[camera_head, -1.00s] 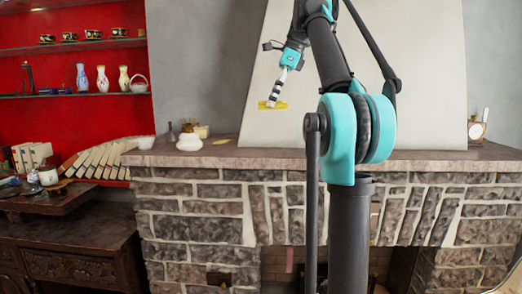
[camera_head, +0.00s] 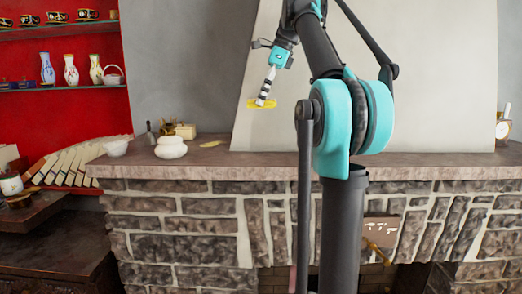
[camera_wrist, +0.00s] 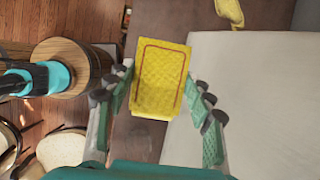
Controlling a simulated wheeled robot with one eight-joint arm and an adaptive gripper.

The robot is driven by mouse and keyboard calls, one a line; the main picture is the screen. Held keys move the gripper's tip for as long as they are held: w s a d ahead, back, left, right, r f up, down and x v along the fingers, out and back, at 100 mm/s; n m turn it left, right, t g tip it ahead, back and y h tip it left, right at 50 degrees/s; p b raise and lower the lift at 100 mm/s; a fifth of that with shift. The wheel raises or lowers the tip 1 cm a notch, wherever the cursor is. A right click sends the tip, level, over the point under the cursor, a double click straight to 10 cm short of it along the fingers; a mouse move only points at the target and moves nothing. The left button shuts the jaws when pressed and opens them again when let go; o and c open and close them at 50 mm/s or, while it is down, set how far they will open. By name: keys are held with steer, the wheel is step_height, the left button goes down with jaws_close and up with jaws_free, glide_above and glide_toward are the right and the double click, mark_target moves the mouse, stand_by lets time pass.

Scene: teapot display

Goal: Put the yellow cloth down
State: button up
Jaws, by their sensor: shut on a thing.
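The yellow cloth (camera_head: 260,104), a flat quilted rectangle with a dark stitched border, is held at the tip of my gripper (camera_head: 264,95). In the wrist view the cloth (camera_wrist: 160,77) sits between the two green-padded fingers of my gripper (camera_wrist: 160,95), which are shut on it. In the head view it hangs in the air above and in front of the stone mantel (camera_head: 225,158), apart from its top. A second small yellow thing (camera_head: 210,144) lies on the mantel top; it also shows in the wrist view (camera_wrist: 230,11).
The mantel top right of the second yellow thing looks clear.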

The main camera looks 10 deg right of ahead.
mark_target(258, 157)
step_height(258, 157, down, 17)
steer(key=shift+r, duration=0.1)
stand_by(0.4)
steer(key=shift+f, duration=0.2)
steer(key=o, duration=1)
steer(key=v, duration=1.2)
steer(key=shift+a+r, duration=0.1)
steer(key=shift+r, duration=0.1)
